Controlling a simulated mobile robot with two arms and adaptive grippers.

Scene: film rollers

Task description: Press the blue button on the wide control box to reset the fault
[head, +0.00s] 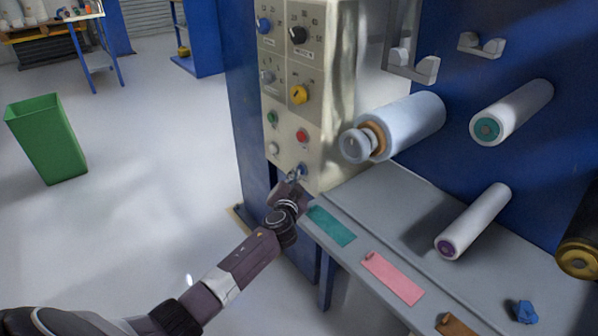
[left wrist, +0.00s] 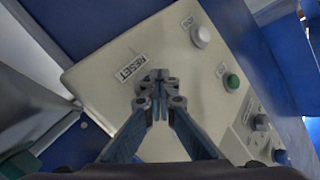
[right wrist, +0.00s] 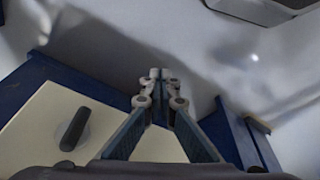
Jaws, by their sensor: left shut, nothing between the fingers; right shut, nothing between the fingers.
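The wide cream control box (head: 318,90) stands at the upper middle of the head view, with knobs above and small buttons below. The blue button (head: 302,168) is low on its front face, partly hidden by my left gripper (head: 293,177). In the left wrist view the closed fingertips of my left gripper (left wrist: 157,80) are right at the RESET label (left wrist: 131,66) and cover the button. I cannot tell whether they touch it. My right gripper (right wrist: 158,78) is shut and empty in its wrist view, away from the button, and is not in the head view.
A red button (head: 302,135), a green button (head: 272,117) and a white button (head: 273,148) sit close above. A grey shelf (head: 390,200) and a large roller (head: 415,122) stand to the right. Open floor lies left, with a green bin (head: 48,140).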

